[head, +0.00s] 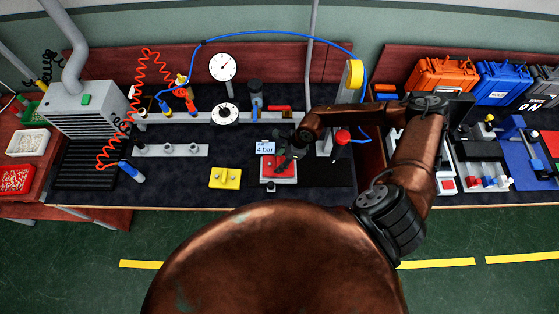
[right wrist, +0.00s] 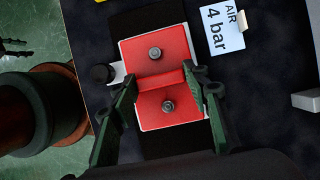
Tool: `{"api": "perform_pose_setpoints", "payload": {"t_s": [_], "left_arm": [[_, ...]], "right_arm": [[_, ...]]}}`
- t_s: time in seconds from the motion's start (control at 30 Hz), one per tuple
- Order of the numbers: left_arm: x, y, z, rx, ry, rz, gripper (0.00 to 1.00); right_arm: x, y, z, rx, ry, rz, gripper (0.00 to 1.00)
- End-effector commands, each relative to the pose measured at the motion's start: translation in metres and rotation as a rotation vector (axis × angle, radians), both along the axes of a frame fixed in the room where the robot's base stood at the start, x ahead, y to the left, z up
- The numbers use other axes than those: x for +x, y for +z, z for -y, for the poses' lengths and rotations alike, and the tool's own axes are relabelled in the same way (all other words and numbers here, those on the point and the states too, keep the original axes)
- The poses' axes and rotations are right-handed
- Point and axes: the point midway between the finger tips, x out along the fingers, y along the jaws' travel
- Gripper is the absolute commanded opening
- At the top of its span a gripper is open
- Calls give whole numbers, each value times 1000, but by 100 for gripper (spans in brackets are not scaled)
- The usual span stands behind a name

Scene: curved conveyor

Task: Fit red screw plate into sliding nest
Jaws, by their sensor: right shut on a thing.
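The red screw plate (head: 270,169) is a red rectangle at the middle of the bench, with a raised crossbar and two screws in the right wrist view (right wrist: 165,52). My right gripper (head: 285,160) is shut on the crossbar, one finger at each end, in the right wrist view (right wrist: 159,82). The pale sliding nest (head: 279,181) lies under the plate, and its rim shows around the red edges in the right wrist view (right wrist: 116,71). I cannot tell whether the plate rests fully in it. My left gripper is not in view.
A black strip (right wrist: 165,146) runs under the nest, with a black knob (right wrist: 102,74) beside it. A "4 bar" card (head: 265,147) stands close behind. A yellow plate (head: 225,178) lies to the left, and a grey upright (head: 324,140) stands to the right.

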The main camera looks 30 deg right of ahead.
Motion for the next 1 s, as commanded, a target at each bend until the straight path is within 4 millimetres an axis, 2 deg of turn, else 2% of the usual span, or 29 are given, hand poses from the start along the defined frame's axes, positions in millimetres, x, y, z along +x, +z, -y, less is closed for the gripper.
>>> {"api": "perform_pose_setpoints", "payload": {"t_s": [0.7,1.0], "left_arm": [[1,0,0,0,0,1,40],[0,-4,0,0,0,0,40]], "right_arm": [[0,0,0,0,0,0,8],[0,-6,0,0,0,0,8]]}}
